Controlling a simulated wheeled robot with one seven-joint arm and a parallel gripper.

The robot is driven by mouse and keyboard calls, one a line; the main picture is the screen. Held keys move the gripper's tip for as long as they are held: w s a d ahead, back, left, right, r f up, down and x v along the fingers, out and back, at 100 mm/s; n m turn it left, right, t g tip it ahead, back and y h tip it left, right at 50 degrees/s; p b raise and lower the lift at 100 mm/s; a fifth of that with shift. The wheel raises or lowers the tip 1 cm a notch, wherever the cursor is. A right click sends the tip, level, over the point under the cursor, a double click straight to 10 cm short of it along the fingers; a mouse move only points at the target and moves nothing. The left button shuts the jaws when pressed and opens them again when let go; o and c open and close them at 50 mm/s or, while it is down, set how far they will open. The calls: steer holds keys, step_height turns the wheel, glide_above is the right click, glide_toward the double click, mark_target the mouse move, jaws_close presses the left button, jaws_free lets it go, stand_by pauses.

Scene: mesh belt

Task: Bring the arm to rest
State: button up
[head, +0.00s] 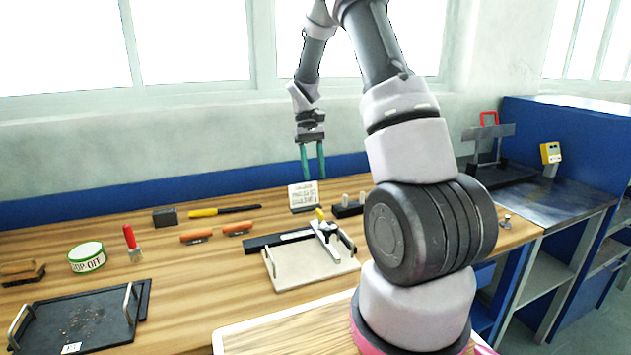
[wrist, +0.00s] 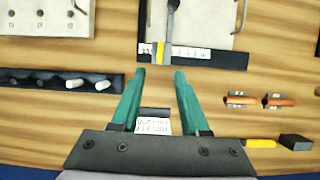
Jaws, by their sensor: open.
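My gripper (head: 312,160) hangs from my arm above the back of the wooden bench, with its green fingers pointing down. In the wrist view my gripper (wrist: 159,75) has its two fingers spread apart with nothing between the tips. A small white printed card block (head: 302,196) stands on the bench below the gripper. It also shows in the wrist view (wrist: 153,126), between the finger bases. My thick lower arm covers part of the bench at the right of the head view.
Near the gripper are a light board (head: 300,270) with handles, a black peg block (head: 347,209) and two orange-handled tools (head: 237,228). A dark tray (head: 80,318), a round tin (head: 87,257) and a red-handled brush (head: 131,240) lie left. The wall stands behind.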

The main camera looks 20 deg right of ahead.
stand_by(0.4)
steer(key=s+a+r+m+t+y, duration=0.1)
steer(key=s+a+r+t, duration=0.15)
steer(key=s+r, duration=0.45)
steer(key=s+a+r+m+t, duration=0.1)
steer(key=s+a+r+t, duration=0.15)
steer(key=r, duration=0.85)
steer(key=s+a+r+m+t, duration=0.1)
steer(key=s+r+t, duration=0.2)
steer(key=s, duration=0.4)
steer(key=s+a+r+m+t+y, duration=0.1)
steer(key=s+r+t, duration=0.2)
steer(key=s, duration=0.4)
steer(key=shift+a+t, duration=0.3)
steer(key=shift+a, duration=0.1)
